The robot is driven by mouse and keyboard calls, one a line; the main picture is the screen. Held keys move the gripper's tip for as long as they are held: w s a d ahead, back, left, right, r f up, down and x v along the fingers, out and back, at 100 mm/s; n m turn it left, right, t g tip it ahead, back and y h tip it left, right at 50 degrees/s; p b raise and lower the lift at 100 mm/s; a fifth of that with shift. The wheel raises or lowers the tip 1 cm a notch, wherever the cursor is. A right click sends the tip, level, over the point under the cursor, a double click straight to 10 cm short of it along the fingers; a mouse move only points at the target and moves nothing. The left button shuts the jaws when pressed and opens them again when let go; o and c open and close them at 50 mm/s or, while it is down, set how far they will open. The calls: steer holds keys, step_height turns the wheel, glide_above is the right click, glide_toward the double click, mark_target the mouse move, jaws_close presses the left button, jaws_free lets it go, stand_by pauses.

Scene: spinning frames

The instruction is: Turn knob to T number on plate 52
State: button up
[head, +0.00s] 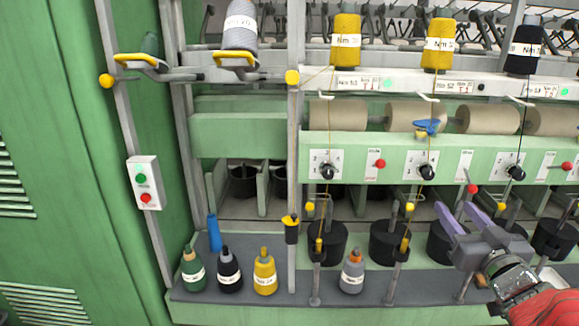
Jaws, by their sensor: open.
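The plate that appears to read 52, with a red T number that looks like T1 (447,86), is on the white rail, second from the left. Below it, on the green panel, a black knob (427,173) sits on a white dial plate (422,161) with small numbers around it. The knob's pointer setting is too small to read. My gripper (452,208), with purple fingers, is open and empty. It is below and to the right of this knob, apart from it, in front of the lower part of the machine.
Similar knobs sit left (327,172) and right (516,173). A red-tipped lever (472,188) stands close above my fingers. Yellow-tipped rods and black cans (388,243) line the lower level. Several cones, including a yellow one (264,271), stand on the grey ledge (325,290).

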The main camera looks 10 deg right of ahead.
mark_target(429, 177)
steer(key=shift+s+a, duration=0.1)
stand_by(0.3)
steer(key=x, duration=1.4)
steer(key=shift+a, duration=0.1)
steer(key=shift+s, duration=0.1)
steer(key=shift+c, duration=0.2)
